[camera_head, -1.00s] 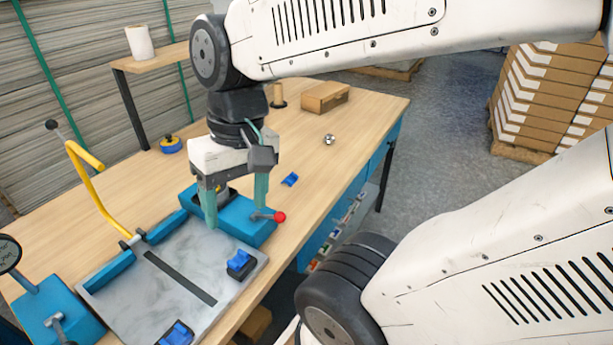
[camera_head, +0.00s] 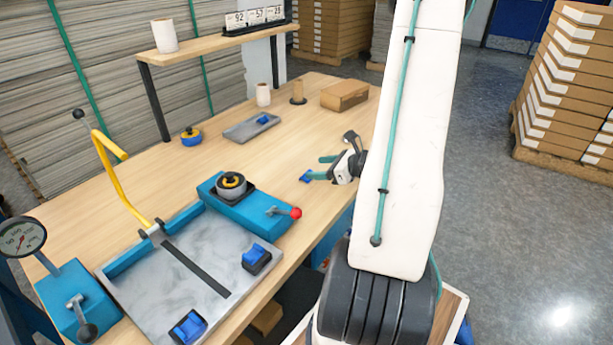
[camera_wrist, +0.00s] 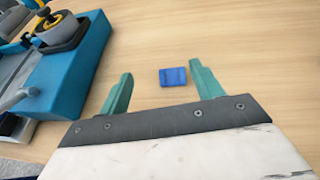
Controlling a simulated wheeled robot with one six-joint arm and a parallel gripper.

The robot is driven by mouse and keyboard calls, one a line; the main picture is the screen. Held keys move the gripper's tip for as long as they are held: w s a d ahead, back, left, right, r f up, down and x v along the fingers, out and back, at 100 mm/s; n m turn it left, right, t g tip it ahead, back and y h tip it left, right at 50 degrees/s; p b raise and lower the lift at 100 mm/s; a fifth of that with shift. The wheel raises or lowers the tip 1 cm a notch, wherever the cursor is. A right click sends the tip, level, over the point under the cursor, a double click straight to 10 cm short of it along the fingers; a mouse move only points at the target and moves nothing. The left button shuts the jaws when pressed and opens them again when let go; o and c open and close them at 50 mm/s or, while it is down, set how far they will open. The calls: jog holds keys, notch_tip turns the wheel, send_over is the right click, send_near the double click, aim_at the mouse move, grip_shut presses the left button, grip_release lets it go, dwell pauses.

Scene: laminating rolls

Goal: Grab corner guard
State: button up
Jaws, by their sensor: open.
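A small blue corner guard (camera_head: 305,178) lies loose on the wooden table near its right edge. My gripper (camera_head: 319,167) is low beside it, with its green fingers apart and pointing left. In the wrist view the corner guard (camera_wrist: 173,77) shows between the two fingertips of my open gripper (camera_wrist: 160,70), closer to the right finger. No contact is visible, and I cannot tell how high the fingertips are above the table. Similar blue corner pieces sit on a grey tray (camera_head: 236,132) and on the grey plate (camera_head: 140,280).
The blue press block (camera_head: 213,193) with a red-knobbed lever (camera_head: 295,213) stands left of my gripper. A cardboard box (camera_head: 344,95), a spool (camera_head: 297,92) and a white roll (camera_head: 263,94) stand farther back. The table between the tray and the block is clear.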

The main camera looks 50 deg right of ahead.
jog(key=shift+s+d+f+m+h, duration=0.4)
jog(key=shift+d+f+m, duration=0.1)
jog(key=shift+d+f, duration=0.15)
jog(key=shift+w+d+f, duration=0.15)
jog(key=shift+w+f, duration=0.1)
jog(key=x, duration=0.7)
jog(key=shift+f, duration=0.15)
jog(key=shift+s, duration=0.1)
jog(key=c, duration=1)
